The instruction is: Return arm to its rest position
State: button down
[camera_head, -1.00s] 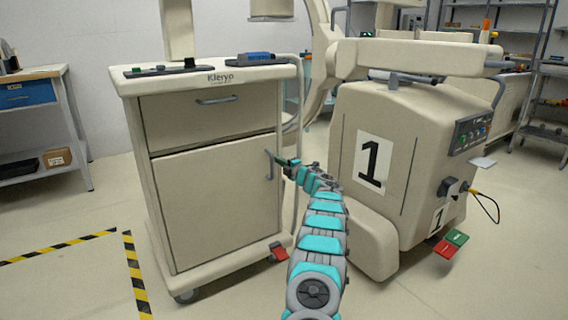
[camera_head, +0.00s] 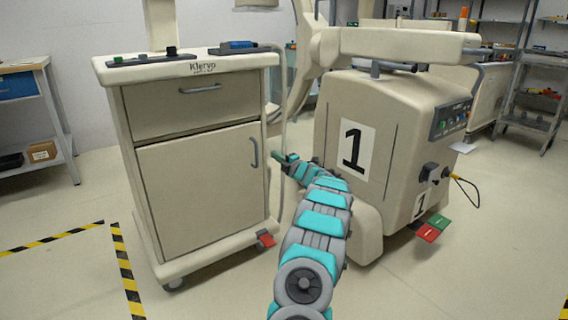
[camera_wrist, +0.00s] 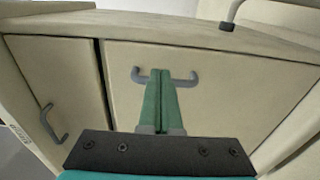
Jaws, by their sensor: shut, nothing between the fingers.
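My gripper (camera_head: 281,157) is shut and empty at the end of my outstretched teal and grey arm. In the head view it is just right of the door handle (camera_head: 254,152) of the beige cart (camera_head: 200,190). The wrist view shows the green fingers (camera_wrist: 158,103) pressed together, their tips overlapping the grey handle (camera_wrist: 185,80) in the picture. I cannot tell from this view whether they touch it. The head view shows a small gap between them. The cart's door and its drawer (camera_head: 165,107) look closed.
A large beige machine (camera_head: 365,120) marked 1 stands right of my arm, close to it. Red and green pedals (camera_head: 430,230) lie by its base. A red pedal (camera_head: 266,240) is at the cart's foot. Shelving (camera_head: 535,85) is far right. Yellow-black tape (camera_head: 125,265) marks the left floor.

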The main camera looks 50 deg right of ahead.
jog(key=shift+s+a, duration=0.2)
jog(key=shift+s, duration=0.6)
jog(key=shift+s+a, duration=0.15)
jog(key=shift+s, duration=0.6)
jog(key=shift+s+a, duration=0.2)
jog(key=shift+s, duration=0.6)
